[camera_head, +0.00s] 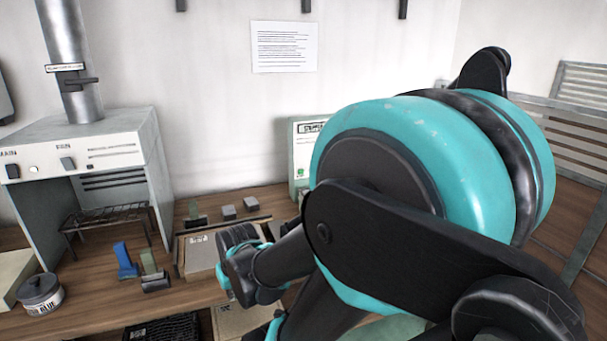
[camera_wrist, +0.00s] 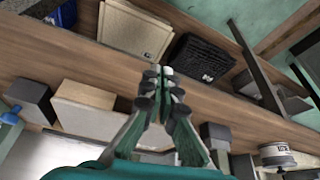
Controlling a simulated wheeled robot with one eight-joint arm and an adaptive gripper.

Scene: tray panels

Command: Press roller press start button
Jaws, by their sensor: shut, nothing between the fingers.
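A pale machine panel with a dark label plate (camera_head: 302,140) stands against the back wall. My arm covers its right side. A small green spot (camera_head: 300,172) shows on its front; I cannot tell whether it is the start button or whether this machine is the roller press. My gripper (camera_wrist: 165,75) is shut and empty in the wrist view, with its fingertips together above the wooden bench. No button shows by the fingertips there. In the head view my arm's dark and teal links fill the middle and right, and the fingertips cannot be made out.
A white cabinet with switches (camera_head: 125,125) stands at the left, with a wire rack inside. A labelled tin (camera_head: 41,296), a blue piece (camera_head: 124,260) and a beige box (camera_head: 200,255) are on the bench. A black crate (camera_wrist: 203,58) and a tan box (camera_wrist: 135,32) lie near the fingertips in the wrist view.

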